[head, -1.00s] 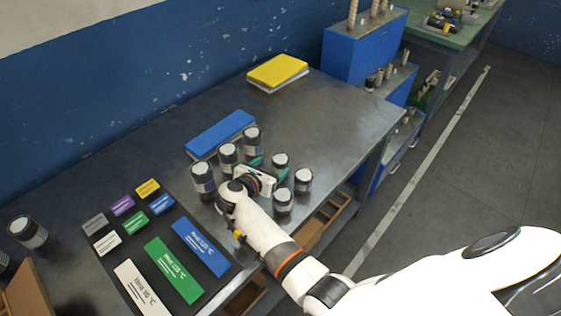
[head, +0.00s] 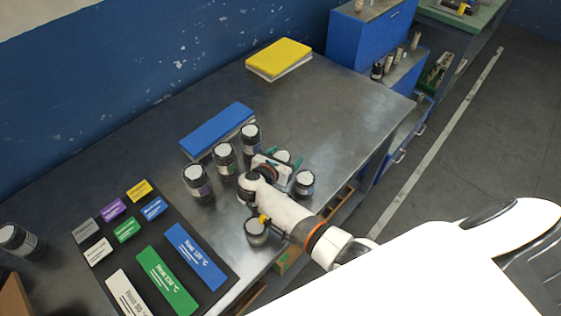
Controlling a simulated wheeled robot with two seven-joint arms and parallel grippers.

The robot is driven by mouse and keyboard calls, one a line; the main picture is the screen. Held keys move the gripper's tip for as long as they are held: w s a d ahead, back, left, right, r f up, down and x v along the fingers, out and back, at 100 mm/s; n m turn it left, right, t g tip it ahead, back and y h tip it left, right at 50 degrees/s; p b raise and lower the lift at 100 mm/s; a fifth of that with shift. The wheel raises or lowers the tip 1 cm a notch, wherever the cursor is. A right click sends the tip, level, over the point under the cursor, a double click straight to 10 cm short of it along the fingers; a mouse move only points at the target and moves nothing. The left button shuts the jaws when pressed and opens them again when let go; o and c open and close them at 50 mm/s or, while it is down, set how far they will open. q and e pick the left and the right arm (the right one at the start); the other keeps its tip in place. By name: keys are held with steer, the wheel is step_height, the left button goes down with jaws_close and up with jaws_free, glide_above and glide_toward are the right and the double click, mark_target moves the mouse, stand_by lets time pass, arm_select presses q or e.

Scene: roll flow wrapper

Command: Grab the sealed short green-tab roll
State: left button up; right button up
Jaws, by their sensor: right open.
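Several short dark rolls with white tops stand upright on the grey metal table. One roll (head: 283,155) is partly hidden behind my right gripper (head: 282,159), so its tab colour is hard to read. My right gripper is open, with its two fingers on either side of this roll; I cannot tell whether they touch it. Another roll (head: 225,158), left of the gripper, shows some green on its side. Other rolls stand at the back (head: 250,137), at the left (head: 198,183), at the right (head: 304,183) and in front beside my arm (head: 256,232). My left gripper is out of view.
A dark mat (head: 218,281) with coloured label cards lies at the front left. A blue pad (head: 216,129) and a yellow pad (head: 279,58) lie farther back. A blue cabinet (head: 365,48) stands beyond the table. The far right of the tabletop is clear.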

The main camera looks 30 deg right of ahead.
steer(key=shift+s+a+r, duration=0.15)
steer(key=shift+r, duration=0.05)
steer(key=shift+c, duration=1)
steer(key=c, duration=0.3)
steer(key=shift+f, duration=0.1)
steer(key=c, duration=0.6)
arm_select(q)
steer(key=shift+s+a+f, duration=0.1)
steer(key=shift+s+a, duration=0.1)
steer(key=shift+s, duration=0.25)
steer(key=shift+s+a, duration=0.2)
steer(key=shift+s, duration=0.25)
arm_select(e)
steer(key=shift+c, duration=0.2)
